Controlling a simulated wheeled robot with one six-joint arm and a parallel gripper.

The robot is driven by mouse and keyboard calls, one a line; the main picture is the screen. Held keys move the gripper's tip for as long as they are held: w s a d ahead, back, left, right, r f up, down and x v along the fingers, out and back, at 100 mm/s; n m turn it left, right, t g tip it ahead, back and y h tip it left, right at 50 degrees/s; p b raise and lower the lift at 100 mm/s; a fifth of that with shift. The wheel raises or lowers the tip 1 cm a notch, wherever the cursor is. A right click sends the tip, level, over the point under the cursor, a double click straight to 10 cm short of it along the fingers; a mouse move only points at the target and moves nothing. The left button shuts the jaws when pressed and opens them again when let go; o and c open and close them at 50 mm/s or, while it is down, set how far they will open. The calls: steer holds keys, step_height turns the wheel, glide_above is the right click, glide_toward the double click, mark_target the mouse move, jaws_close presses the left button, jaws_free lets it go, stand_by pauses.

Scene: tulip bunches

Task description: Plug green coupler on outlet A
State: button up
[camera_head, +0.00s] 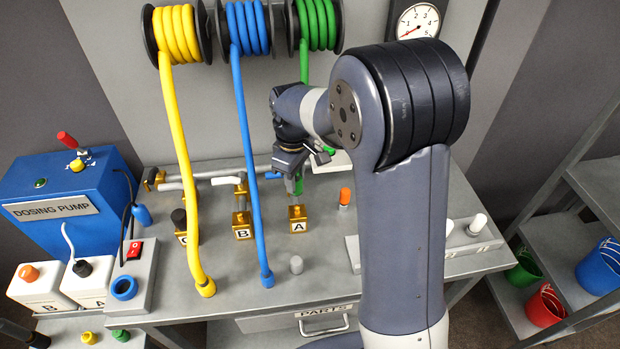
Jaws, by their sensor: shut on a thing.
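My gripper (291,172) is shut on the green coupler (299,187), which is mostly hidden by the fingers. It holds the coupler upright or nearly so, directly above outlet A (297,212), a brass fitting with a white "A" label. The coupler's lower end is close to the top of the fitting. I cannot tell whether they touch. The green hose (304,62) hangs from its reel, and its lower part is hidden behind my arm.
Outlet B (242,219) and a black-capped outlet C (179,218) stand to the left. The yellow hose (184,180) and blue hose (251,175) hang in front of them. An orange-topped peg (345,197) stands right of outlet A. A grey peg (296,265) stands nearer the front.

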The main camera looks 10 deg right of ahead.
stand_by(0.4)
steer(key=b, duration=0.4)
glide_above(297, 206)
steer(key=shift+f, duration=2.5)
steer(key=shift+f+b, duration=0.9)
steer(key=shift+f, duration=0.75)
steer(key=o, duration=1.1)
steer(key=shift+c, duration=0.2)
steer(key=shift+r, duration=0.2)
steer(key=shift+r+p, duration=1.9)
steer(key=shift+r, duration=0.45)
